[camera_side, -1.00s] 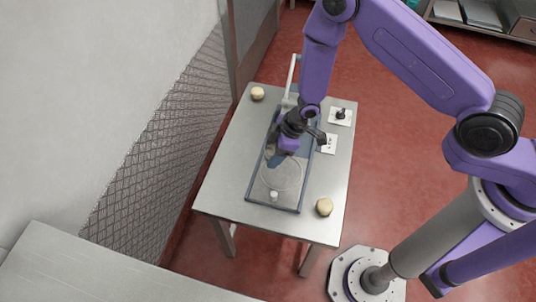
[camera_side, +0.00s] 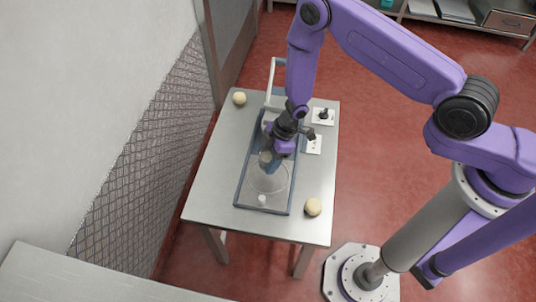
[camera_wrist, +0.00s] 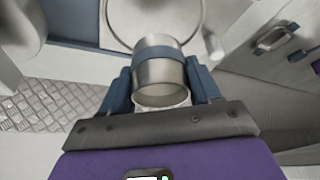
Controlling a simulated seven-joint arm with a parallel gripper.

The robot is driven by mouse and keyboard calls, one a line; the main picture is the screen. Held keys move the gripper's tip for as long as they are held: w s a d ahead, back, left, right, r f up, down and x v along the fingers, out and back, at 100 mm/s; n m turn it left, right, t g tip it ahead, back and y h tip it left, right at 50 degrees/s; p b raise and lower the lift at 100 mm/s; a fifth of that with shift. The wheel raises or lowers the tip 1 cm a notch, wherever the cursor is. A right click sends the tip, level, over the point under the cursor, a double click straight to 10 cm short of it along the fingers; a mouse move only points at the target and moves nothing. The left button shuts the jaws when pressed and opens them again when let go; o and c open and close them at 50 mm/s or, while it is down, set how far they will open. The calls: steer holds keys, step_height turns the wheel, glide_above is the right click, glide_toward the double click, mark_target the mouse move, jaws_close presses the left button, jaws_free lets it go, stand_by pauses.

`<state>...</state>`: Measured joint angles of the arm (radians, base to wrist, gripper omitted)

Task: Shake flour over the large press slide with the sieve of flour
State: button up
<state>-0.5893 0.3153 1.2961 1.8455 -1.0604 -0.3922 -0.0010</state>
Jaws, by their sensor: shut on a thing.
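The sieve (camera_wrist: 160,72), a small metal cylinder with a blue band, sits between the blue-grey fingers of my gripper (camera_wrist: 163,90) in the wrist view. My gripper is shut on it. In the side view, my gripper (camera_side: 276,151) holds the sieve (camera_side: 266,158) above the blue-framed press slide (camera_side: 240,190), near the back edge of its round plate (camera_side: 268,180). The round plate also shows beyond the sieve in the wrist view (camera_wrist: 125,15). Flour inside the sieve or on the slide cannot be made out.
Dough balls sit on the metal table (camera_side: 210,190), one at back left (camera_side: 239,98) and one at front right (camera_side: 312,207). A pale upright handle (camera_side: 272,80) stands behind the slide. White plates with dark knobs (camera_side: 323,116) lie right of it. The front left tabletop is clear.

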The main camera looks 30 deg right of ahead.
steer(key=shift+s+a, duration=0.3)
steer(key=shift+a, duration=0.35)
steer(key=shift+w+d, duration=0.35)
steer(key=shift+d, duration=0.3)
steer(key=shift+w+d, duration=0.3)
steer(key=shift+d, duration=0.3)
steer(key=shift+s+a, duration=0.35)
steer(key=shift+a, duration=0.3)
steer(key=shift+s+a, duration=0.3)
steer(key=shift+a, duration=0.3)
